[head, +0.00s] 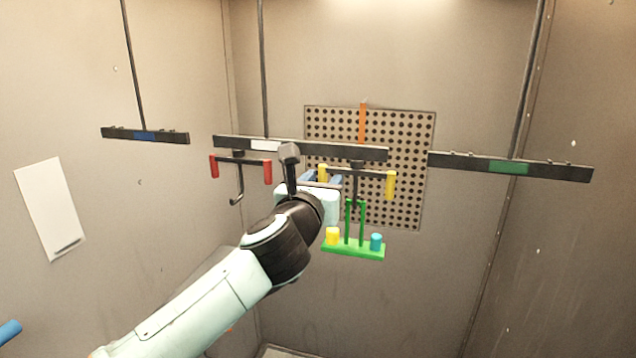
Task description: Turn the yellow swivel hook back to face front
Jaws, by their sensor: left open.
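The yellow swivel hook (390,185) hangs under the middle dark bar (372,153). It has a dark crosspiece with a yellow grip at each end. The right grip is clear; the left one is close to my left gripper. My right gripper is not in view.
A red swivel hook (268,171) hangs left of the yellow one on the same bar. Other bars, with a blue label (144,136) and a green label (508,167), hang to either side. A perforated panel (410,135) is on the back wall. Space below the right bar is clear.

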